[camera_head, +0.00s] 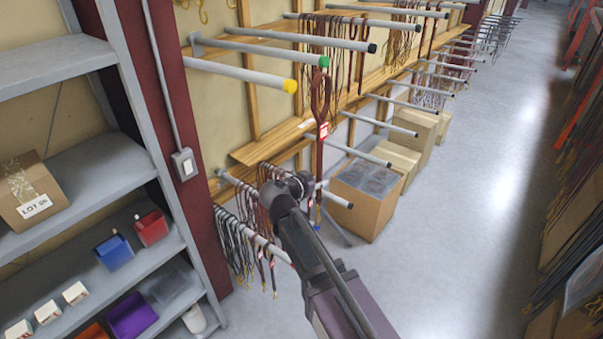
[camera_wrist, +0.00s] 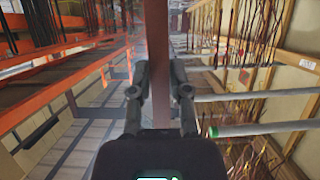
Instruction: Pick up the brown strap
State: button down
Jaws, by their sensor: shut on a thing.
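The brown strap (camera_head: 319,158) hangs upright, with a loop at its top and a red-and-white tag below the loop. The loop's top is close to the green-capped rod (camera_head: 270,50); I cannot tell whether it touches the rod. My gripper (camera_head: 306,184) is at the strap's lower part in the head view, below the tag. In the wrist view the strap (camera_wrist: 157,50) runs upright between the two fingers of my gripper (camera_wrist: 159,85), which are shut on it. The strap's part behind the gripper is hidden.
A yellow-capped rod (camera_head: 245,74) is left of the strap. More rods with hanging straps line the wall. A lower rod (camera_head: 262,237) holds several dark straps. Cardboard boxes (camera_head: 362,210) stand behind my gripper. Grey shelves (camera_head: 95,170) are at left. The aisle floor (camera_head: 470,200) is clear.

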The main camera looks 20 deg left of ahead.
jog(key=s+d, duration=0.2)
jog(key=d, duration=0.4)
jog(key=shift+s+d, duration=0.35)
jog(key=shift+f, duration=0.1)
dwell(1.0)
notch_tip(320, 180, down, 23)
jog(key=b, duration=2.3)
